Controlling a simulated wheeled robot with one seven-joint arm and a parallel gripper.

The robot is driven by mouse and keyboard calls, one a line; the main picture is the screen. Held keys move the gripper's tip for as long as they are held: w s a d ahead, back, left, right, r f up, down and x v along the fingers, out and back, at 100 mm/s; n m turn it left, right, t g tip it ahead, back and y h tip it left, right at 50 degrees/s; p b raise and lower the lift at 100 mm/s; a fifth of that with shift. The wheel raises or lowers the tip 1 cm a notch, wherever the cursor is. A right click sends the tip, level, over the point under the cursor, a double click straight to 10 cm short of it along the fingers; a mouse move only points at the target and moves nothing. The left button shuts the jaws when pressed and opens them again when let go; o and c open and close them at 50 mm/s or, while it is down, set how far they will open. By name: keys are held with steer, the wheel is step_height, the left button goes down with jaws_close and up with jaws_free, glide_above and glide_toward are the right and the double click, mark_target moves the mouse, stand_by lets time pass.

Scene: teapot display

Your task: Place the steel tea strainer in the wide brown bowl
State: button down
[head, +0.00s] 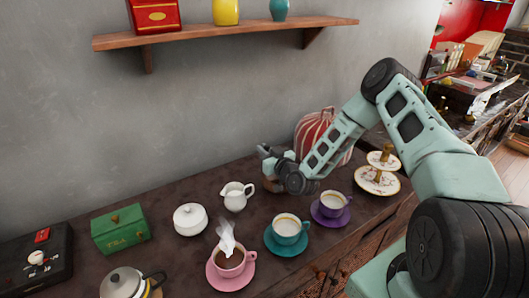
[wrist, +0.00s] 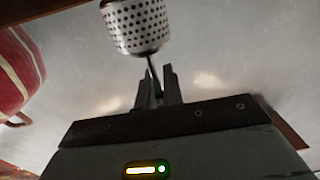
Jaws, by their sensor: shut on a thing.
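The steel tea strainer (wrist: 137,25) shows in the wrist view as a perforated metal cup with a thin handle. My gripper (wrist: 157,85) is shut on the handle, and the cup sticks out beyond the fingertips. In the head view my gripper (head: 264,152) is over the back of the dark table, beside the striped cosy; the strainer cannot be made out there. A small brown patch (head: 270,185) shows just below my gripper. It may be part of the wide brown bowl, but my arm covers most of that spot and I cannot tell.
A red striped cosy (head: 312,128) stands behind my arm. A tiered stand (head: 377,181) is right; a shelf (head: 225,33) hangs above.

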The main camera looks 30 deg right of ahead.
steer(key=shift+s+f, duration=0.1)
steer(key=shift+f, duration=0.5)
steer(key=c, duration=1.5)
jaws_free()
steer(key=shift+c, duration=0.2)
steer(key=s+b, duration=0.2)
steer(key=s, duration=1)
steer(key=shift+d, duration=0.25)
